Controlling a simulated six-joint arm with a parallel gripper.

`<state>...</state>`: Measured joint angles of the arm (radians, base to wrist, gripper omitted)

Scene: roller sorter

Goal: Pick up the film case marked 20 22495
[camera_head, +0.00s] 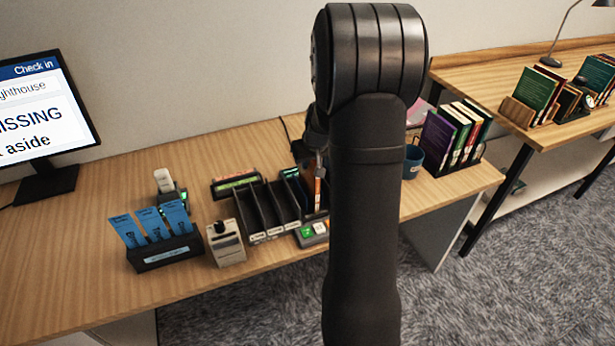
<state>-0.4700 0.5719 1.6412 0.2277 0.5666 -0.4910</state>
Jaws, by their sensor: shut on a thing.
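My gripper (319,158) shows partly at the left edge of my arm, which hides the rest of it. It is shut on a thin orange-brown case (318,190), which hangs upright at the right end of a black slotted rack (268,212). Any marking on the case is too small to read, so I cannot tell whether it is 20 22495. I cannot tell whether the case is still inside a slot. A case with a green edge (291,174) stands in the rack to the left. Several slots in the rack's middle look empty.
A blue-card holder (165,254) and a monitor (40,110) are left. A blue mug (412,162) and books (440,135) are right. The front-left desktop is clear.

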